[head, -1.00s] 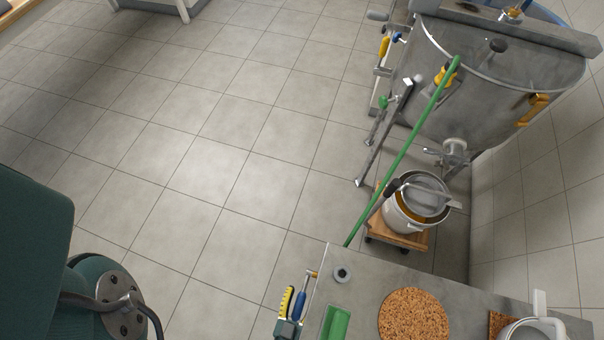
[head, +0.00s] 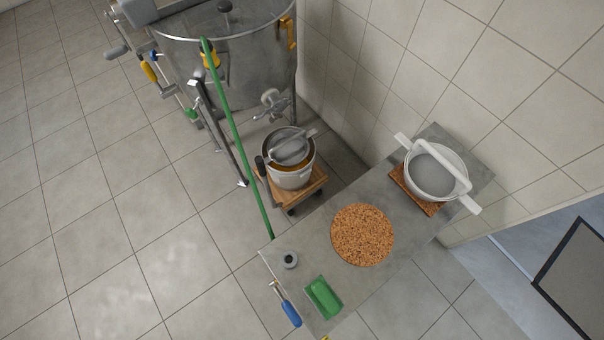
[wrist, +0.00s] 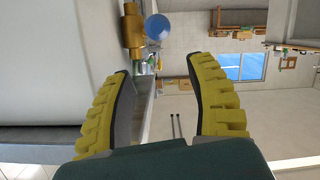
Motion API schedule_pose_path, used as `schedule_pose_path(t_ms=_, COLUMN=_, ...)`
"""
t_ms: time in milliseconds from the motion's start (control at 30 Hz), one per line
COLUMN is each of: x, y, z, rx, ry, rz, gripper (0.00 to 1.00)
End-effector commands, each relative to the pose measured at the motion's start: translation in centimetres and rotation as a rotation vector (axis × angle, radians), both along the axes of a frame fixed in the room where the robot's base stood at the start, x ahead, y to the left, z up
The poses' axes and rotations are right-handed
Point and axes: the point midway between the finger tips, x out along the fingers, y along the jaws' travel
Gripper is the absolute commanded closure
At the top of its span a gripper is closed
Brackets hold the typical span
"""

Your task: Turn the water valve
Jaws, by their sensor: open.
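A brass fitting (wrist: 133,28) with a round blue knob (wrist: 158,28) shows at the top of the wrist view; it looks like the water valve. My gripper (wrist: 160,68) is open, with two yellow ribbed fingers apart and nothing between them. The brass fitting and knob lie beyond the fingertips, above the gap and toward the left finger in the picture. No touch shows. My gripper is out of the head view. Small blue and yellow parts (head: 149,72) show at the tank's left side there; I cannot tell whether they belong to the valve.
A large steel tank (head: 225,60) stands at the upper left, with a pot (head: 291,178) on a low wooden trolley below it. A long green pole (head: 236,140) leans there. Floor at left is clear.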

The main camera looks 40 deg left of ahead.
Motion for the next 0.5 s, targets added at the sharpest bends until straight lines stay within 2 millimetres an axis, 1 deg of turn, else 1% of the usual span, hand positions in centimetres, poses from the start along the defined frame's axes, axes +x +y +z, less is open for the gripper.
schedule_pose_path(t_ms=33, x=-0.14, y=-0.69, z=0.15, rx=-0.002, ry=-0.001, rz=-0.001, gripper=0.44)
schedule_pose_path(t_ms=133, x=-0.32, y=-1.36, z=0.38, rx=0.0, ry=0.001, rz=0.0, gripper=0.44)
schedule_pose_path(t_ms=500, x=-0.35, y=-1.47, z=0.43, rx=0.001, ry=0.001, rz=0.002, gripper=0.44)
